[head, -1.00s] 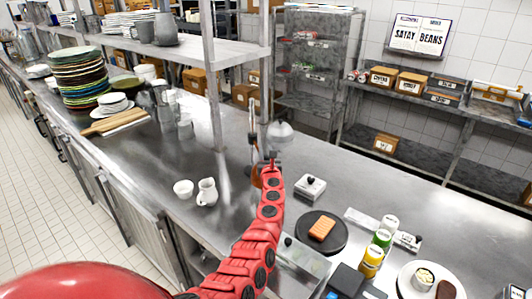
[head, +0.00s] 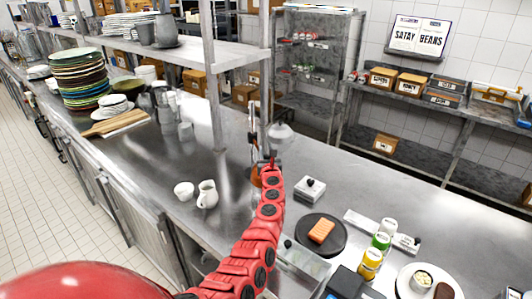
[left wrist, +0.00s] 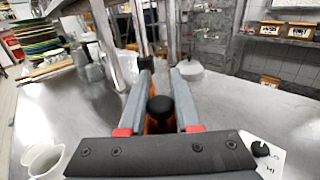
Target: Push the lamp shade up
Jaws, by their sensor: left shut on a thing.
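The lamp shade appears to be a pale grey dome (head: 281,135) by the shelf post, just above and to the right of my left gripper (head: 273,160) in the head view. In the left wrist view the dome (left wrist: 188,71) shows just past the right finger. My left gripper (left wrist: 160,72) is shut on an orange-brown thing with a round black knob (left wrist: 160,108), which sits between its fingers. I cannot tell whether this thing joins the dome. The fingertips' contact with the dome is unclear. My right gripper is not in view.
A grey shelf post (head: 215,90) stands left of my arm. A white jug (head: 207,195) and cup (head: 184,189) stand left on the counter. A white box with a black knob (head: 310,188) and a dark plate (head: 335,245) lie right. Counter behind these is clear.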

